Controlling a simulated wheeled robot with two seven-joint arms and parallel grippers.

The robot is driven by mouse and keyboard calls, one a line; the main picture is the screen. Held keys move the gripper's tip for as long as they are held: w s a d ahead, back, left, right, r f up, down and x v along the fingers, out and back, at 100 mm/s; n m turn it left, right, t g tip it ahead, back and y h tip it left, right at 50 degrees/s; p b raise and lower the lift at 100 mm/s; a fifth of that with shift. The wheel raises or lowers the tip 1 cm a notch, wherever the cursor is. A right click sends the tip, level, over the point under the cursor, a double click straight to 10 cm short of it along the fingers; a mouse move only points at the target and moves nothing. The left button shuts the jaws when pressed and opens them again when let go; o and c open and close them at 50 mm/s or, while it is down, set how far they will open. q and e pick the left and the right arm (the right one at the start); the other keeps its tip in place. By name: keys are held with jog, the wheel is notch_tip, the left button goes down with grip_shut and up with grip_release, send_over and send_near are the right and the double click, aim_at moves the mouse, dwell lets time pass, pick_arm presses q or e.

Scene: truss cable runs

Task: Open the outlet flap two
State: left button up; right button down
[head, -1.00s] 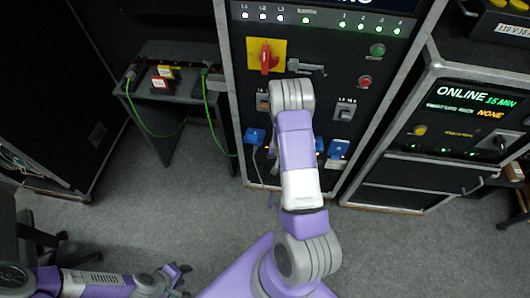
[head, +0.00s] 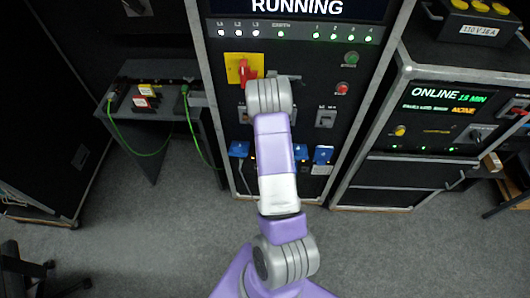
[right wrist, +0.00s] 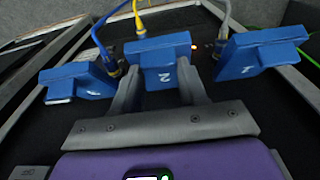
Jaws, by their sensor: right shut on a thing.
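Flap two (right wrist: 160,62), a blue outlet flap marked 2, is in the middle of the right wrist view. My right gripper (right wrist: 162,88) is shut on it, one grey finger on each side. A blue flap (right wrist: 76,82) is to its left and another blue flap (right wrist: 262,52) to its right, both free of the fingers. I cannot tell how far flap two is raised. In the head view my right arm hides the gripper and the middle of the flap row; blue flaps (head: 238,149) and (head: 323,154) show on either side. My left gripper is out of view.
Yellow (right wrist: 139,18) and blue (right wrist: 103,45) cables run close to the flaps. The cabinet carries a red rotary switch (head: 245,71) above the flaps. A side table (head: 165,75) with green cables stands left, and another cabinet (head: 420,168) stands right. The grey floor in front is clear.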

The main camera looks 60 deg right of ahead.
jog(key=shift+w+d+r, duration=0.2)
jog(key=shift+d+r, duration=0.1)
jog(key=shift+d, duration=0.3)
jog(key=c, duration=1.1)
grip_release()
jog(key=o, duration=0.5)
jog(key=shift+w+f, duration=0.1)
jog(key=shift+f, duration=0.15)
jog(key=shift+a+r, duration=0.1)
jog(key=shift+a, duration=0.05)
notch_tip(320, 180, up, 8)
jog(key=p, duration=0.1)
jog(key=shift+s+a+f, duration=0.25)
jog(key=shift+a, duration=0.1)
